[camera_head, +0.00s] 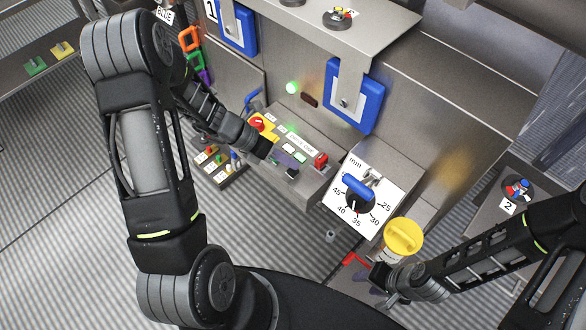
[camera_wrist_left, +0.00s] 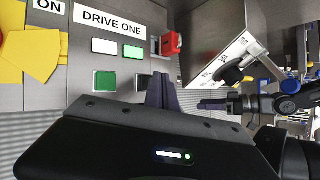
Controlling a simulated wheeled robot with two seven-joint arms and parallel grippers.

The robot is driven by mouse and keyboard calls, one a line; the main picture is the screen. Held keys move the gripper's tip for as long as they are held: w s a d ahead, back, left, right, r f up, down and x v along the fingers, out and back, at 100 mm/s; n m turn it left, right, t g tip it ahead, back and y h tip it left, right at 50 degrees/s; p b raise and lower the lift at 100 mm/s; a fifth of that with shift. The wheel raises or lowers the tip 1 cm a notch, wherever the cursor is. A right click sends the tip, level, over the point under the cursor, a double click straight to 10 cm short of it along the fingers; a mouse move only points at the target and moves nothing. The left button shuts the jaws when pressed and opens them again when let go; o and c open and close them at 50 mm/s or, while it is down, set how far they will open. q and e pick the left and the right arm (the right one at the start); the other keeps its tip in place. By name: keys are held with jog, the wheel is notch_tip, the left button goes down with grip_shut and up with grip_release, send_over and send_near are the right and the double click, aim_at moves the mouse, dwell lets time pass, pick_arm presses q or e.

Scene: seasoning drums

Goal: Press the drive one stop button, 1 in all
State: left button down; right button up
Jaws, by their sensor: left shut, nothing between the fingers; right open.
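The drive one panel (camera_head: 300,138) is on a grey control box in the middle of the head view. In the left wrist view its DRIVE ONE label (camera_wrist_left: 110,22) stands above a white rectangle (camera_wrist_left: 104,46) and a lit green one (camera_wrist_left: 136,53). Below them are a green button (camera_wrist_left: 104,81) and a dark button (camera_wrist_left: 144,81), partly hidden by my fingers. No stop lettering is readable. My left gripper (camera_wrist_left: 163,90) is shut and empty, its tips over or beside the dark button; contact cannot be told. My right gripper (camera_head: 376,284) is open, low beside a yellow-lidded container (camera_head: 403,238).
A red part (camera_wrist_left: 172,43) stands out at the panel's right edge. A yellow plate with a red knob (camera_head: 257,123) is at its left. A white dial box (camera_head: 362,195) with a blue handle stands right of the panel. Blue-framed plates (camera_head: 353,97) hang behind.

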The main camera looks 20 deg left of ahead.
aim_at(289, 170)
pick_arm(q)
jog(key=shift+f, duration=0.35)
jog(key=shift+f+b, duration=0.4)
jog(key=shift+f, duration=0.05)
dwell(0.5)
dwell(0.4)
jog(key=shift+r+p, duration=0.9)
jog(key=shift+r, duration=0.05)
notch_tip(289, 170, up, 5)
jog(key=p, duration=0.4)
jog(key=shift+p, duration=0.35)
dwell(0.4)
